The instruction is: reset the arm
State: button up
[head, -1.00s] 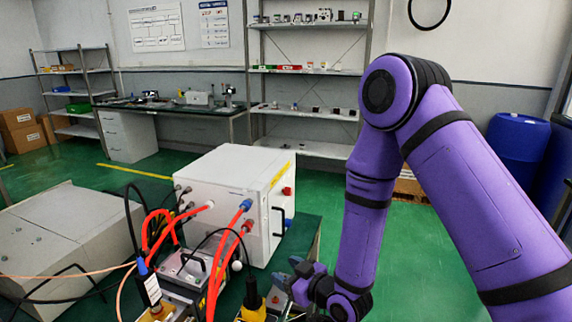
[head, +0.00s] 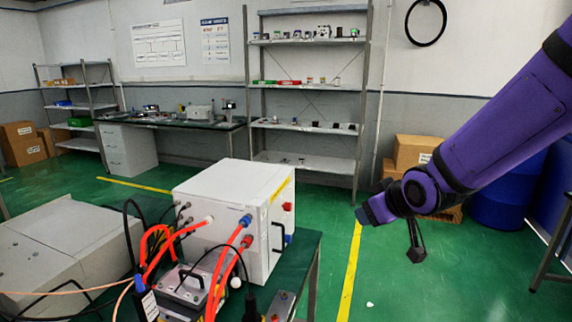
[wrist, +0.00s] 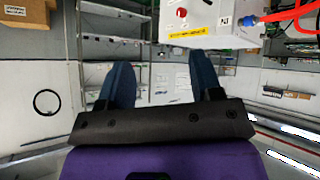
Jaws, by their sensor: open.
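My purple arm (head: 490,140) reaches in from the upper right in the head view, and its wrist is held up in the air over the green floor. My gripper (head: 366,214) points left there, apart from the white box (head: 225,205) on the bench. In the wrist view my gripper (wrist: 162,72) has its two blue fingers spread apart with nothing between them. Part of the white box (wrist: 215,18) shows at the top right of that view, with a red knob and a red cable.
Red cables (head: 215,265) loop in front of the white box on the dark green bench (head: 304,245). A grey cabinet (head: 60,240) stands at left. A metal shelf (head: 310,160), cardboard boxes (head: 412,150) and a blue barrel (head: 495,205) stand behind. Floor right of the bench is clear.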

jog(key=s+d+r+m+g+h, duration=0.1)
jog(key=s+d+r+m+h, duration=0.1)
jog(key=s+d+r, duration=0.5)
jog(key=s+m, duration=0.1)
jog(key=s, duration=0.2)
jog(key=shift+d+r+g, duration=0.25)
jog(key=shift+d+g, duration=0.05)
jog(key=s+d+r+m+g, duration=0.1)
jog(key=s, duration=0.4)
jog(key=s+d+r+m, duration=0.1)
jog(key=s, duration=0.3)
jog(key=s+d+r+m+g, duration=0.1)
jog(key=s, duration=0.4)
jog(key=shift+s+d+r+g+h, duration=0.25)
jog(key=shift+s+d+g+h, duration=0.05)
jog(key=shift+s+d+h, duration=0.1)
